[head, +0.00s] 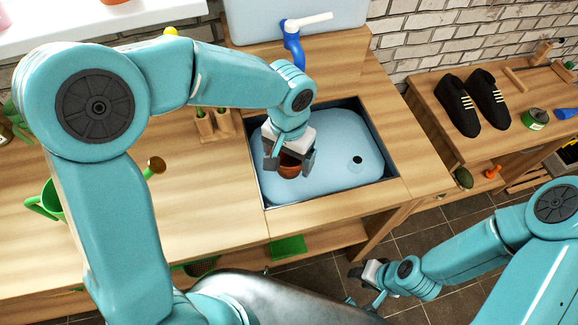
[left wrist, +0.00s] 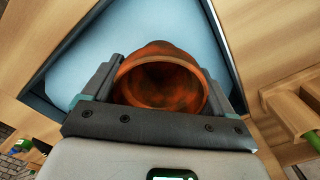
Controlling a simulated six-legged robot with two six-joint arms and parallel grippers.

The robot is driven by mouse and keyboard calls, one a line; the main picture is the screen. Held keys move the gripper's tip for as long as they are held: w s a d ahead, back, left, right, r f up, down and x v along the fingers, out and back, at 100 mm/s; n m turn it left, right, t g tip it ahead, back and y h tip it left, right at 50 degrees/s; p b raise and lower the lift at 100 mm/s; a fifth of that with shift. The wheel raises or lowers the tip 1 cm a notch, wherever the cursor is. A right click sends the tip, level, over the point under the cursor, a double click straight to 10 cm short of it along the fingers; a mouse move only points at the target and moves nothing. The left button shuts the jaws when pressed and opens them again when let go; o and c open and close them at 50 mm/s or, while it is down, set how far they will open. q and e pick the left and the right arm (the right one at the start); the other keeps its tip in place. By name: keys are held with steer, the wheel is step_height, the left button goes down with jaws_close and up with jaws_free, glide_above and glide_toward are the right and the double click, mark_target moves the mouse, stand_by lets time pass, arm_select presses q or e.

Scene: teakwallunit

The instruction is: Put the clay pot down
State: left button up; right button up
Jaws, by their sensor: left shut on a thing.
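The clay pot (head: 288,166) is a small reddish-brown pot. My left gripper (head: 289,162) is shut on it, over the left part of the light blue sink basin (head: 335,139). In the left wrist view the pot (left wrist: 162,80) shows its round open rim between the two fingers of my left gripper (left wrist: 165,92). The basin (left wrist: 75,63) shows behind it. I cannot tell whether the pot touches the basin floor. My right gripper (head: 367,284) is low at the right, above the tiled floor and apart from the pot; its fingers are too small to read.
A blue faucet (head: 292,40) with a white lever stands behind the sink. A wooden holder (head: 215,124) is left of the basin. A green watering can (head: 48,203) stands on the left counter. Black shoes (head: 472,105) lie on the right bench. The basin's right side is clear.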

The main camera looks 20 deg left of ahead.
arm_select(q)
step_height(320, 180, down, 4)
steer(key=shift+d+r, duration=0.1)
steer(key=shift+r, duration=0.05)
steer(key=shift+w+f, duration=0.1)
steer(key=shift+f, duration=0.35)
steer(key=shift+f, duration=0.1)
steer(key=shift+f+b, duration=0.15)
steer(key=shift+b, duration=0.2)
steer(key=o, duration=0.9)
step_height(320, 180, up, 13)
steer(key=p, duration=0.1)
steer(key=shift+f, duration=0.2)
